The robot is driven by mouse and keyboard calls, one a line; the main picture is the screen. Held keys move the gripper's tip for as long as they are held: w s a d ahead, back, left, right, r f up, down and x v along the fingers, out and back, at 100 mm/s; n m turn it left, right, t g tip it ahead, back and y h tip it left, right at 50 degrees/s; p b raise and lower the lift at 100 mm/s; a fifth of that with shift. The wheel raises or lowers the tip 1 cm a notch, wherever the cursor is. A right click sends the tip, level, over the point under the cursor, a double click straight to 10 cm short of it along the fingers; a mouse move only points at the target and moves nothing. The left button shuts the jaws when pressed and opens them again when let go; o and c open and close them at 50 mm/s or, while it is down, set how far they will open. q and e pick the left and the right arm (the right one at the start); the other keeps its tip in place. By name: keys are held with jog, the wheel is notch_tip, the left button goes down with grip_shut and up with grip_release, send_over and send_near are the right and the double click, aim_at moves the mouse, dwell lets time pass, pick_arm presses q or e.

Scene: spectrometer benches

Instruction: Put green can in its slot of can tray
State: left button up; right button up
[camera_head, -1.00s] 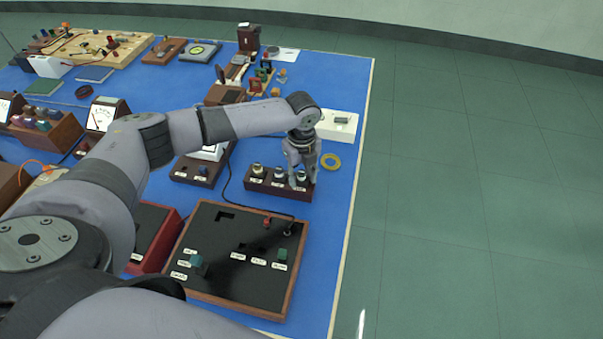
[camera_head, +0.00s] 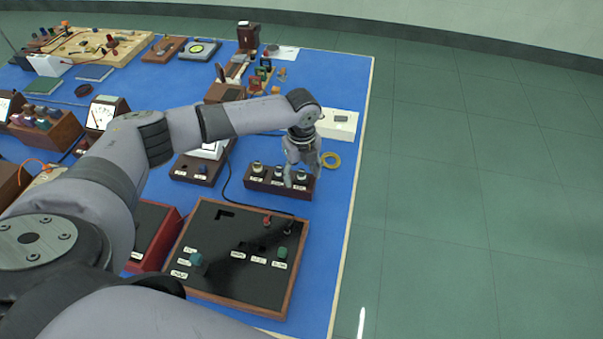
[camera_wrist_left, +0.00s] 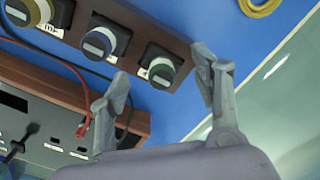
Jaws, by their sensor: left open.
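The can tray (camera_head: 265,188) is a dark red-brown block near the right edge of the bench, and it also shows in the left wrist view (camera_wrist_left: 135,32). Three cans stand in a row in it. The green can (camera_wrist_left: 165,66) is at the right end, upright in the tray; its dark body has a green ring and a pale label on top. My left gripper (camera_head: 301,180) is open just above that end. In the left wrist view its fingers (camera_wrist_left: 163,80) are spread apart near the green can, not closed on it. My right gripper is out of view.
A blue-ringed can (camera_wrist_left: 104,40) and a yellow-ringed can (camera_wrist_left: 32,12) stand in the same tray. A yellow ring (camera_head: 331,160) lies right of my gripper. A black panel in a wooden frame (camera_head: 232,293) lies in front. The bench's right edge is close by.

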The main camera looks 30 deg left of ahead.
pick_arm(q)
notch_tip(320, 180, up, 12)
jog(key=shift+f, duration=0.2)
jog(key=shift+d, duration=0.1)
dwell(0.5)
